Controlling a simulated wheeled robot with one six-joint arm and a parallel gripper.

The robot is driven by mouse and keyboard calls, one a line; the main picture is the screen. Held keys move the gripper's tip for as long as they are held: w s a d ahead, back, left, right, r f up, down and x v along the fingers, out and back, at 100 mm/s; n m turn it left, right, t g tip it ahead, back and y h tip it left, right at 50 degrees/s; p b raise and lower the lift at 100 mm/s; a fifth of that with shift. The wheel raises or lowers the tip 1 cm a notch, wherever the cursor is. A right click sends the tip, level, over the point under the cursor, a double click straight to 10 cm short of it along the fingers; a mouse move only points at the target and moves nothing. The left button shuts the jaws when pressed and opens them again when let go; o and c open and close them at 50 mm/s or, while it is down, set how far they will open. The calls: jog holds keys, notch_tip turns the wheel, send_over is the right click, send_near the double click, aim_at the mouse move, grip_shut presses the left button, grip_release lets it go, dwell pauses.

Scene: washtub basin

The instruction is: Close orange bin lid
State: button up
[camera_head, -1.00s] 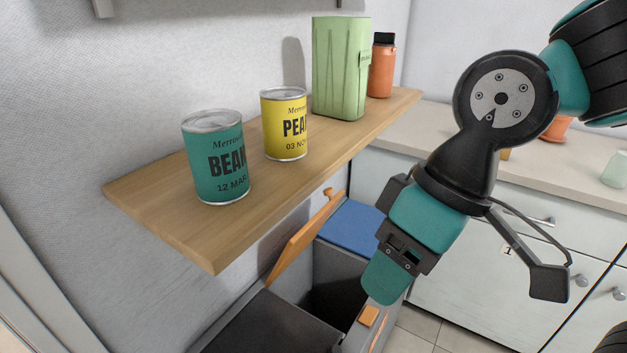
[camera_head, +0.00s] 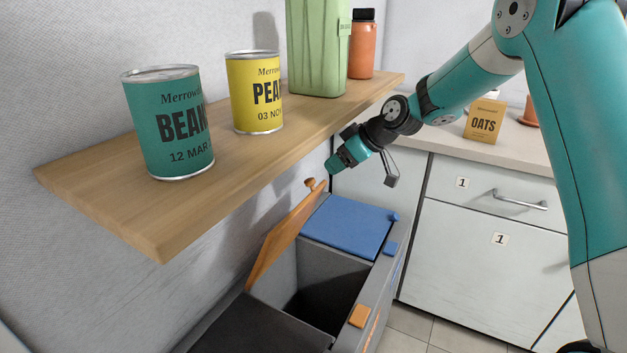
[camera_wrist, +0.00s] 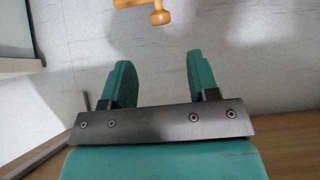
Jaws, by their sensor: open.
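The orange lid (camera_head: 285,237) stands raised and tilted toward the wall, with its compartment (camera_head: 330,288) open below it. My gripper (camera_head: 333,167) is just above and right of the knob, under the shelf's front edge. In the wrist view my gripper (camera_wrist: 160,62) has its two teal fingers apart with nothing between them. An orange catch (camera_head: 360,316) is on the bin's front rim.
A wooden shelf (camera_head: 125,215) overhangs the bin and holds a beans can (camera_head: 170,125), a yellow can (camera_head: 255,95), a green container (camera_head: 318,50) and an orange bottle (camera_head: 362,45). A blue lid (camera_head: 347,226) is shut beside the open compartment. A counter with an oats box (camera_head: 484,120) is at right.

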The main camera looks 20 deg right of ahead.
aim_at(313, 179)
jog(key=p+x, duration=0.1)
jog(key=x, duration=0.9)
jog(key=shift+f, duration=0.1)
grip_shut()
jog(key=shift+f, duration=0.1)
